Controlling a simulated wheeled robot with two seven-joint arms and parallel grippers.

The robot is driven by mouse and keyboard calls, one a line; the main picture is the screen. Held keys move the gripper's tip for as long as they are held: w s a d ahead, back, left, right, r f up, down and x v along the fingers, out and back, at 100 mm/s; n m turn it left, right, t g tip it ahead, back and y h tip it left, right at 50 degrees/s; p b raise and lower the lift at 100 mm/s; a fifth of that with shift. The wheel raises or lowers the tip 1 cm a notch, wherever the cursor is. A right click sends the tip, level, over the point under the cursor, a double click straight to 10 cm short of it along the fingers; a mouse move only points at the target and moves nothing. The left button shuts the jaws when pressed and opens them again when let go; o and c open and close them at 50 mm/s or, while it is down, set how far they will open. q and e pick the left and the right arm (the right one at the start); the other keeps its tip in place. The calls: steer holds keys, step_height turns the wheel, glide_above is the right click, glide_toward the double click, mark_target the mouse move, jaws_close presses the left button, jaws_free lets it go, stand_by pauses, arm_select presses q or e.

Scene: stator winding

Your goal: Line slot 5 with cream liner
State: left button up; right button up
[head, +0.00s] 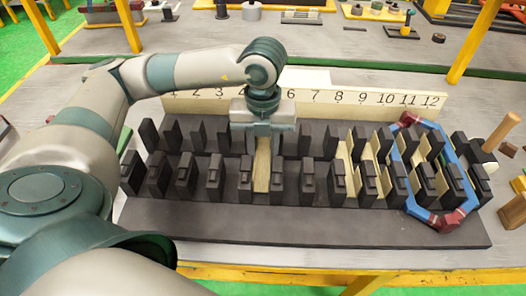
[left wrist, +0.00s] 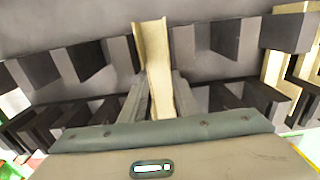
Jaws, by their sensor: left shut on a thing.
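The liner lies in line with the gap between two dark teeth, at about slot 5. In the left wrist view the liner (left wrist: 155,65) runs out from between the fingers (left wrist: 155,98), between rows of teeth. I cannot tell whether it touches the slot floor. My right gripper is not in view.
The cream number strip (head: 370,100) stands behind the block. Several cream liners (head: 345,165) sit in slots toward the right. A blue coil with red ends (head: 458,160) encircles teeth at the right end. A wooden peg (head: 500,132) stands beyond it. The slots left of the gripper look empty.

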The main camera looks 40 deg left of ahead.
mark_target(263, 162)
arm_select(q)
steer(key=shift+f+b, duration=0.35)
steer(key=shift+b, duration=0.05)
stand_by(0.4)
steer(key=o, duration=0.9)
steer(key=shift+r+p, duration=0.45)
steer(key=shift+r, duration=0.45)
stand_by(0.3)
step_height(263, 162, up, 7)
steer(key=p, duration=0.4)
steer(key=shift+r, duration=0.2)
steer(key=shift+r, duration=0.1)
stand_by(0.5)
